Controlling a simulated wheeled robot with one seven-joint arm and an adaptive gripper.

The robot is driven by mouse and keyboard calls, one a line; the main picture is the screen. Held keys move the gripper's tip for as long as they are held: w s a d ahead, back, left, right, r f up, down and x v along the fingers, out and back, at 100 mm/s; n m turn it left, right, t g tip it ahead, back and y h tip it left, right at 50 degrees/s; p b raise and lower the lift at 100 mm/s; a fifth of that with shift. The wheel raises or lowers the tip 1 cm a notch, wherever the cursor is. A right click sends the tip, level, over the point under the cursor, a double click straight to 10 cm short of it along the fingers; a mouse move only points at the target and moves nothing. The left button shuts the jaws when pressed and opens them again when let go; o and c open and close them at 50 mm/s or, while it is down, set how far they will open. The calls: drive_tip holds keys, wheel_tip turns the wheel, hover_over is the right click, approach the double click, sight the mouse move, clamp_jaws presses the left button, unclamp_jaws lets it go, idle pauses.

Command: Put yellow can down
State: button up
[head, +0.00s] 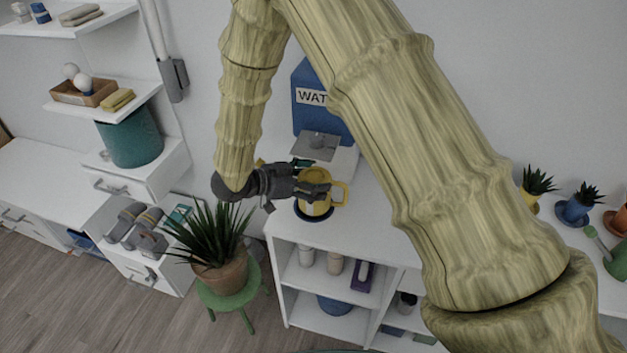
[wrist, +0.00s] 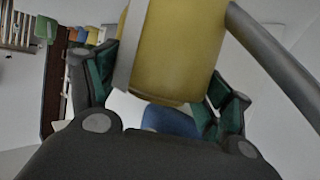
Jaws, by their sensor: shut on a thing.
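The yellow can (head: 318,208), a watering can with a looped handle, is at the front left part of the white desk top, over a dark blue round base or saucer (head: 313,217). My gripper (head: 318,186) is shut on it from the left. In the wrist view the yellow can (wrist: 178,60) fills the space between the green-padded fingers (wrist: 165,90). I cannot tell whether the can touches the surface under it.
A blue water container (head: 309,110) stands behind on the white desk (head: 377,228). A spiky potted plant (head: 221,275) on a green stool is close below my wrist. Small potted plants (head: 574,209) line the right. Open shelves with jars lie below.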

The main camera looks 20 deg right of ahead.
drive_tip(key=shift+w+f, duration=0.1)
drive_tip(key=shift+f, duration=0.55)
drive_tip(key=shift+f, duration=0.1)
drive_tip(key=o, duration=1.2)
drive_tip(key=shift+a+r, duration=0.2)
drive_tip(key=b+v, duration=0.1)
drive_tip(key=v, duration=1)
drive_tip(key=shift+a+r+b, duration=0.2)
drive_tip(key=shift+a+b, duration=0.1)
drive_tip(key=shift+b, duration=0.1)
